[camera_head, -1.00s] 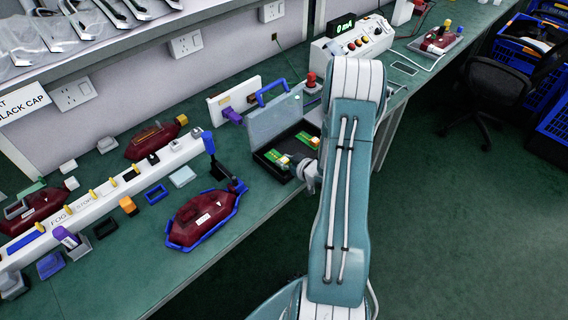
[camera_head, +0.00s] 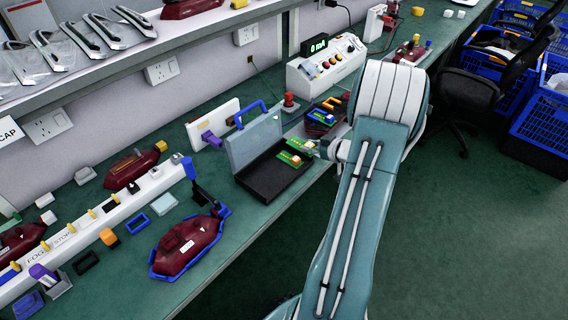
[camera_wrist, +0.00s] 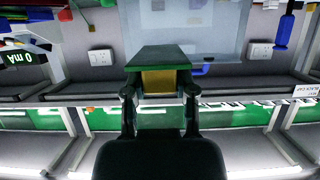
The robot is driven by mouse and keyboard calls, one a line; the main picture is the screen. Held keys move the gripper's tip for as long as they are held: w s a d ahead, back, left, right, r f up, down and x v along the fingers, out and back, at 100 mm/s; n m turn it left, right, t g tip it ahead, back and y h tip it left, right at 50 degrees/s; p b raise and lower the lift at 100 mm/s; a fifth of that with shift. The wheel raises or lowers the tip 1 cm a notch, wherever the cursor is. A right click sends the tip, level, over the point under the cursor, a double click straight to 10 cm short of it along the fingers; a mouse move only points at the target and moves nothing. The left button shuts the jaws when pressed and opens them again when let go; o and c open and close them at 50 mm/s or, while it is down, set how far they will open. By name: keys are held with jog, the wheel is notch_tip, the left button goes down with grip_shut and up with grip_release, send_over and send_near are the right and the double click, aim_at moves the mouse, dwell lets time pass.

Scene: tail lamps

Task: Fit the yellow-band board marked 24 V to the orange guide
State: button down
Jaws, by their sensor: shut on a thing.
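My gripper (camera_wrist: 160,92) is shut on a green board (camera_wrist: 158,56) with a yellow band (camera_wrist: 159,82), seen close up in the wrist view. In the head view my gripper (camera_head: 322,149) holds this board (camera_head: 301,146) beside and above the right side of the open black case (camera_head: 262,186). Any 24 V marking is too small to read. A second green board (camera_head: 290,158) is at the case's right edge. An orange guide (camera_head: 333,103) shows on a dark unit behind the gripper, with a blue guide (camera_head: 321,117) in front of it.
The case's clear lid (camera_head: 254,138) stands open. A red button (camera_head: 290,101) and a control box reading 0 mA (camera_head: 328,62) stand behind. A dark red lamp in a blue cradle (camera_head: 187,245) is at the front left. The bench's front edge runs under my arm.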

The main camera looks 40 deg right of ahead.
jog(key=w+a+f, duration=0.4)
jog(key=a, duration=0.4)
send_over(267, 188)
jog(key=f, duration=0.3)
jog(key=d+f, duration=0.1)
jog(key=f, duration=0.1)
jog(key=shift+s, duration=0.25)
jog(key=f, duration=0.2)
jog(key=a+f, duration=0.1)
jog(key=shift+w, duration=0.25)
jog(key=shift+f, duration=0.35)
jog(key=shift+f, duration=0.15)
jog(key=shift+c, duration=2.1)
grip_release()
jog(key=v, duration=1)
jog(key=shift+s+d+r, duration=0.25)
jog(key=shift+d+r, duration=0.05)
jog(key=shift+r, duration=0.05)
